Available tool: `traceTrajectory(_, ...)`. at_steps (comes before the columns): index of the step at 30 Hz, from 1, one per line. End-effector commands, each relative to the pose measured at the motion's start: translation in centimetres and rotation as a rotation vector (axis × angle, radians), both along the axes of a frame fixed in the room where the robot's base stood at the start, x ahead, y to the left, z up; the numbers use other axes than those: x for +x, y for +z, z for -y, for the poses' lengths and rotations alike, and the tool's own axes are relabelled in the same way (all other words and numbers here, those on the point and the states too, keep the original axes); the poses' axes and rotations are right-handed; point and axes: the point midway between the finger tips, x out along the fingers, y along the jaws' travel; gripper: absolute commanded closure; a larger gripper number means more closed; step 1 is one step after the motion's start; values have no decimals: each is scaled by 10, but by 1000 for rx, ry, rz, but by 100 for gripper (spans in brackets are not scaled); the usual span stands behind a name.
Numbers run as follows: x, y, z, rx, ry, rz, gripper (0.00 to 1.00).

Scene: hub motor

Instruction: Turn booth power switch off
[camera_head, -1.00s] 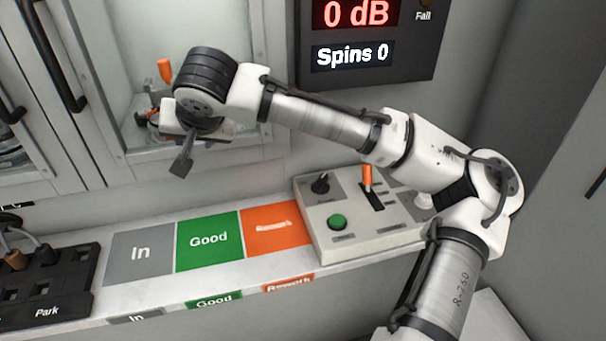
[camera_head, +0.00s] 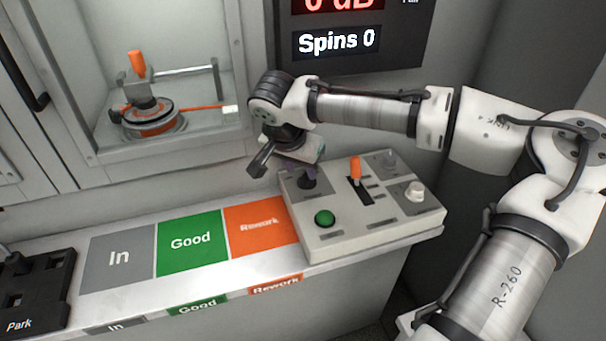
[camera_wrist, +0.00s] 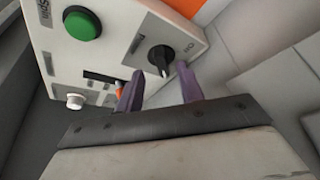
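The control box (camera_head: 335,228) stands on the shelf. My gripper (camera_head: 302,170) is just above this knob. In the wrist view its two purple fingers (camera_wrist: 159,88) are apart, with the knob just beyond the gap between them. The fingers appear empty; I cannot tell whether they touch the knob.
A glazed booth (camera_head: 160,80) and the display (camera_head: 345,35) are behind.

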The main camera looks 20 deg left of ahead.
Motion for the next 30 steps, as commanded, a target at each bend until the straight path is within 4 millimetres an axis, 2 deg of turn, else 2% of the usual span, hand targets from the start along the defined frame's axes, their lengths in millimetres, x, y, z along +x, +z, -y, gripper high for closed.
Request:
traceTrajectory(3, 7, -19, 2, -1, 1, -1, 63)
traceTrajectory(7, 13, -31, 2, 0, 1, 0, 63)
traceTrajectory(19, 15, -38, 3, 1, 1, 0, 63)
traceTrajectory(27, 15, -38, 3, 1, 1, 0, 98)
traceTrajectory(30, 15, -38, 3, 1, 1, 0, 100)
